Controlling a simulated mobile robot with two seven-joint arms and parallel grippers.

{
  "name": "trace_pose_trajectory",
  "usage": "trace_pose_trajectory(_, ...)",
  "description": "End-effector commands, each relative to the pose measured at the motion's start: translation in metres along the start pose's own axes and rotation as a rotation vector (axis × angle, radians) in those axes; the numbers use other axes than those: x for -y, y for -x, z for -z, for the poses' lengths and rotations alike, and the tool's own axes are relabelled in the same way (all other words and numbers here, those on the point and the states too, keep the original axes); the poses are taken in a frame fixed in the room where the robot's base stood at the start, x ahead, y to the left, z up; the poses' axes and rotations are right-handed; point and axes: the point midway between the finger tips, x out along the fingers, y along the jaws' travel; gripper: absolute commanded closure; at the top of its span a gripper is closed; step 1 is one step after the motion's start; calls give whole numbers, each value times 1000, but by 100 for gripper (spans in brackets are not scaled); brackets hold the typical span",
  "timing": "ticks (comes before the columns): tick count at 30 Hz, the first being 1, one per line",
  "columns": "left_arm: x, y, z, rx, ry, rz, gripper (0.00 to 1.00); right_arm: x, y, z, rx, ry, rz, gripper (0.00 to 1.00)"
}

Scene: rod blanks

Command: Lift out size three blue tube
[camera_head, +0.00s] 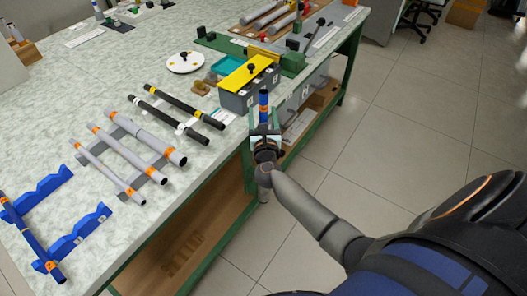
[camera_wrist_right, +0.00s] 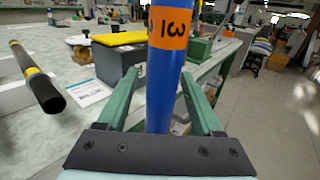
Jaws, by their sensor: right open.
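A blue tube (camera_wrist_right: 163,90) with an orange label marked with a rotated 3 stands upright between the green fingers of my right gripper (camera_wrist_right: 165,95). The fingers are open, one on each side of it. In the head view the tube (camera_head: 263,104) rises between the fingers of my right gripper (camera_head: 264,117), beside the bench's front edge. Its lower end is hidden by the gripper. Another blue tube (camera_head: 32,238) with orange bands lies across a blue rack (camera_head: 80,232) at the left. My left gripper is not in view.
A grey box (camera_head: 238,102) with a yellow lid (camera_head: 246,72) stands just behind the upright tube. Grey tubes (camera_head: 140,140) and black tubes (camera_head: 182,103) lie on racks to the left. A white disc (camera_head: 185,64) is farther back.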

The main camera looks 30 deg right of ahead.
Motion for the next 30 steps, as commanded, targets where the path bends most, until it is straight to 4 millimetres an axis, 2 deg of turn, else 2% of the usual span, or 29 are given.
trace_pose_trajectory(2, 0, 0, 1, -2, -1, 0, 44, 0, 0, 0, 0, 0, 0, 34)
trace_pose_trajectory(19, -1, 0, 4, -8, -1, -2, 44, 0, 0, 0, 0, 0, 0, 98)
trace_pose_trajectory(30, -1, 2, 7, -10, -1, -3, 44, 0, 0, -6, 1, -1, 1, 99)
